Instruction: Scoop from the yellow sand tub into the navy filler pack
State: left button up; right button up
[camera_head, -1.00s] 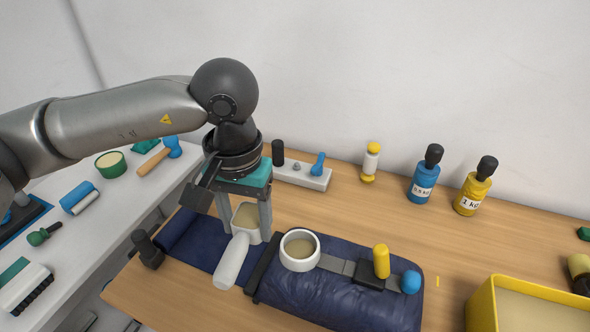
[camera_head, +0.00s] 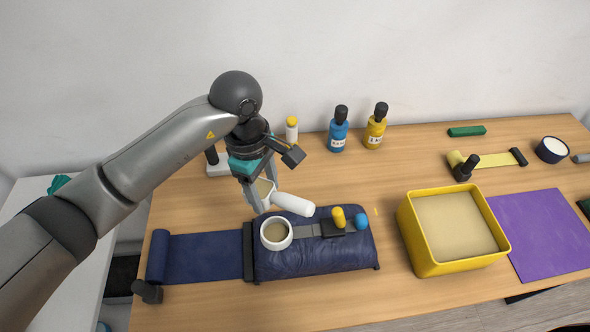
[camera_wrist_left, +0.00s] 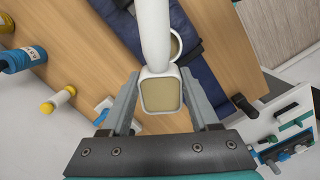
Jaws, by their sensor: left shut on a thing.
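The navy filler pack (camera_head: 320,256) lies on the bench, with a white round cup (camera_head: 276,245) set on its top; sand-coloured fill shows inside the cup. The yellow sand tub (camera_head: 422,252) stands to the right, holding pale sand (camera_head: 455,226). My left gripper (camera_head: 259,190) is shut on the white scoop (camera_head: 293,204), just behind the cup and apart from the tub. The scoop's bowl sits between the fingers and its handle points right. In the left wrist view the scoop's bowl (camera_wrist_left: 161,93) holds sand and looks level. My right gripper is not in view.
A blue bottle (camera_head: 338,133) and a yellow bottle (camera_head: 375,130) stand at the back by the wall. A yellow knob (camera_head: 339,217) and a blue knob (camera_head: 362,221) sit on the pack's strap. A purple mat (camera_head: 540,232) lies right of the tub. Bench between bottles and tub is clear.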

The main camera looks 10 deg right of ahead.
aim_at(294, 197)
pick_arm(q)
jog(key=d+n+p, duration=0.1)
jog(key=s+d+r+n+p, duration=0.1)
jog(key=d+n+p, duration=0.1)
jog(key=d+p, duration=0.1)
jog(key=shift+s+r+n+h, duration=0.3)
jog(key=shift+s+n, duration=0.1)
jog(key=shift+s+d+n+p, duration=0.35)
jog(key=shift+d+n+p, duration=0.35)
jog(key=shift+n+p, duration=0.1)
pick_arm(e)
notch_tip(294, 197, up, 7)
pick_arm(q)
jog(key=shift+f+h, duration=0.3)
jog(key=shift+f, duration=0.2)
jog(key=f+h+b, duration=0.1)
jog(key=f+b, duration=0.1)
jog(key=f, duration=0.2)
jog(key=f+h+b, duration=0.2)
jog(key=f+b, duration=0.1)
jog(key=shift+a+f+h+b, duration=0.2)
jog(key=shift+f+h+b, duration=0.1)
jog(key=shift+f+b, duration=0.05)
jog(key=shift+r+p, duration=0.3)
jog(key=shift+r, duration=0.05)
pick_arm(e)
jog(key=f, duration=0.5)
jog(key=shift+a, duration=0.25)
